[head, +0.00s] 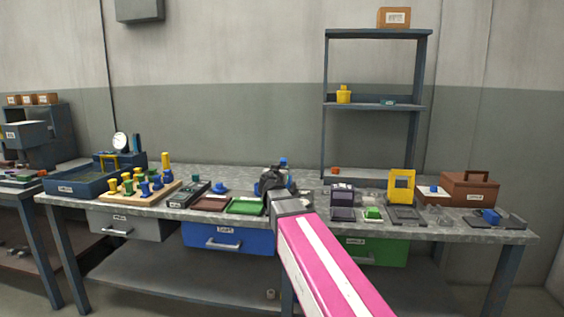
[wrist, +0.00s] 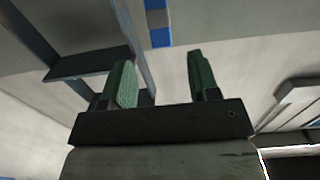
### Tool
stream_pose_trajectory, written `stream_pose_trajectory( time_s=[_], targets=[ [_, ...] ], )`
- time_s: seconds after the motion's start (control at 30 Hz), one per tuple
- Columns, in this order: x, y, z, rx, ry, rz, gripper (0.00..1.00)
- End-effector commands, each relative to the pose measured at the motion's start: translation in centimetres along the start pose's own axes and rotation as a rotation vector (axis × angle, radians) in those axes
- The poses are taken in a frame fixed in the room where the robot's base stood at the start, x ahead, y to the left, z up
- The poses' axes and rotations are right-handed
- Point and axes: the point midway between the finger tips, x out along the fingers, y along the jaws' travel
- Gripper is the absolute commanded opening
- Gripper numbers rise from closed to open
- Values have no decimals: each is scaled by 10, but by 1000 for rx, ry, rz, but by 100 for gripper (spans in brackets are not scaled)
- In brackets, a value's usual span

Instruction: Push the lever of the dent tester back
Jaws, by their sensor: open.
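My gripper (head: 272,180) is over the middle of the bench in the head view, mostly hidden behind my own pink arm and wrist. In the wrist view its two green fingers (wrist: 160,82) stand wide apart with nothing between them. A device with a round white dial (head: 120,141), a yellow frame and a dark blue upright stands at the bench's back left, well left of my gripper. It may be the dent tester, but I cannot make out its lever.
A blue tray (head: 80,184) and a wooden peg board (head: 142,198) stand on the left. A green tray (head: 246,206) lies near my gripper. A yellow frame (head: 401,187) and a brown toolbox (head: 469,190) stand on the right. A tall shelf (head: 376,106) rises behind.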

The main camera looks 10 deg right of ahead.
Motion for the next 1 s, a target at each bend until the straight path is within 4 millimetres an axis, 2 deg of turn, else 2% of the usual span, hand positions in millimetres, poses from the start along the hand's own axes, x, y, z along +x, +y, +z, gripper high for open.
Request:
stream_pose_trajectory(
  time_s=[0.03,0.1,0.27,0.47,0.8,1.0],
  targets=[
    [-10,6,2,-6,12,-15,55],
    [-12,7,1,-12,22,-30,55],
    [-3,6,1,-12,25,-34,55],
    [21,4,0,-12,25,-33,55],
    [80,2,-2,-12,25,-33,55],
    [97,2,-2,-12,25,-33,55]
  ],
)
